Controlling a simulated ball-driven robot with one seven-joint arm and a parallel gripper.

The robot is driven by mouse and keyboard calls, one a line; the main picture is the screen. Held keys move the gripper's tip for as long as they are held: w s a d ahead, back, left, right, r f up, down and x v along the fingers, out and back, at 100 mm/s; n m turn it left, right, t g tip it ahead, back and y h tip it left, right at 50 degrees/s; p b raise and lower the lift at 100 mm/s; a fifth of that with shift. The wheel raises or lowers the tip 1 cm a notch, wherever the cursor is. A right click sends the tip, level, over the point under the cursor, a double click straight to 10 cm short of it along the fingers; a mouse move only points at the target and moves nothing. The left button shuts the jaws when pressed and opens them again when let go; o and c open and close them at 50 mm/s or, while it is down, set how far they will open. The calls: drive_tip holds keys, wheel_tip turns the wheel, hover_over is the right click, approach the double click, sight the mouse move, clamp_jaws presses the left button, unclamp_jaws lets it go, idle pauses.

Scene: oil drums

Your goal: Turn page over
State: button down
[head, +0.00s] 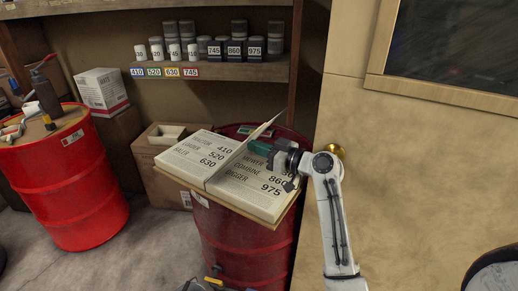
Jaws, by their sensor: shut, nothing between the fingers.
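A large open book (206,180) lies on a wooden board on top of a red drum. A single page (258,131) stands up near the spine, tilted to the right. My gripper (275,159) is over the upper right page, just right of the raised page, shut and empty. I cannot tell whether it touches the page. My wrist covers part of the right page's numbers.
The red drum (240,240) carries the book. Another red drum (70,185) at left holds a bottle and tools. A shelf (215,70) behind holds several numbered cans. A cardboard box (160,155) stands behind the book. A tan wall (420,170) fills the right.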

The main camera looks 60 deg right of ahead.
drive_tip(key=shift+w+d+r+b, duration=0.1)
drive_tip(key=shift+w+r+b, duration=0.2)
drive_tip(key=shift+w, duration=1.3)
drive_tip(key=shift+w+d+r+b, duration=0.1)
drive_tip(key=shift+w+r+b, duration=0.25)
drive_tip(key=shift+w, duration=1.3)
drive_tip(key=shift+w+r+b, duration=0.3)
drive_tip(key=shift+w, duration=1.3)
drive_tip(key=shift+w, duration=0.1)
drive_tip(key=w+b, duration=0.5)
drive_tip(key=w, duration=0.6)
drive_tip(key=shift+w+d+b, duration=0.25)
drive_tip(key=shift+w+b, duration=0.1)
drive_tip(key=shift+w, duration=0.05)
drive_tip(key=s+r+p, duration=0.6)
drive_tip(key=s+r, duration=0.2)
drive_tip(key=shift+a, duration=0.15)
